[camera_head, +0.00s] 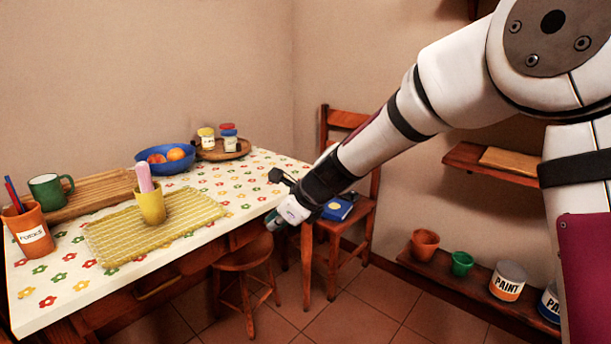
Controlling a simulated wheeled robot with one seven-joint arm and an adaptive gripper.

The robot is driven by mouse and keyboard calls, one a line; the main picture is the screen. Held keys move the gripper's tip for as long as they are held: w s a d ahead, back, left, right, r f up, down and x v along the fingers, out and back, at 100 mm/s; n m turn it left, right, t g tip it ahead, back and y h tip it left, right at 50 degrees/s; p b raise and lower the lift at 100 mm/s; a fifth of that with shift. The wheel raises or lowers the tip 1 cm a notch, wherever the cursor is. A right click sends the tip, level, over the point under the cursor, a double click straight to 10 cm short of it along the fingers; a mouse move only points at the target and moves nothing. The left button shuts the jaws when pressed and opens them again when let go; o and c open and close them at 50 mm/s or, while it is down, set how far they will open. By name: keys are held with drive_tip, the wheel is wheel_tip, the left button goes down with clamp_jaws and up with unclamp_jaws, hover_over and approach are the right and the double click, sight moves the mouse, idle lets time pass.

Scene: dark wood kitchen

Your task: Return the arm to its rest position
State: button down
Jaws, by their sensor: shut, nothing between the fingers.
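My arm reaches from the upper right down toward the middle of the head view. My gripper (275,221) hangs just off the right end of the table, close to its edge. It points down and left, is shut and holds nothing. The fingertips are small and partly dark against the stool and chair behind them.
A chair (345,222), a stool (243,258) and shelves (470,300) stand nearby.

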drive_tip(key=s+d+r+n+g+h, duration=0.1)
drive_tip(key=s+d+r+n, duration=0.55)
drive_tip(key=s, duration=0.35)
drive_tip(key=s+d+n+g+h, duration=0.15)
drive_tip(key=s+d+n, duration=0.35)
drive_tip(key=s+d, duration=0.5)
drive_tip(key=s+d+n+g+h, duration=0.15)
drive_tip(key=s+d+n, duration=0.4)
drive_tip(key=s, duration=0.75)
drive_tip(key=s+d+n+h, duration=0.3)
drive_tip(key=s+d+n, duration=0.2)
drive_tip(key=s+d, duration=0.5)
wheel_tip(320, 180, up, 27)
drive_tip(key=s+a+t+p, duration=0.1)
drive_tip(key=t+p, duration=0.2)
drive_tip(key=p, duration=2.2)
drive_tip(key=shift+a+r, duration=0.2)
drive_tip(key=shift+a, duration=0.2)
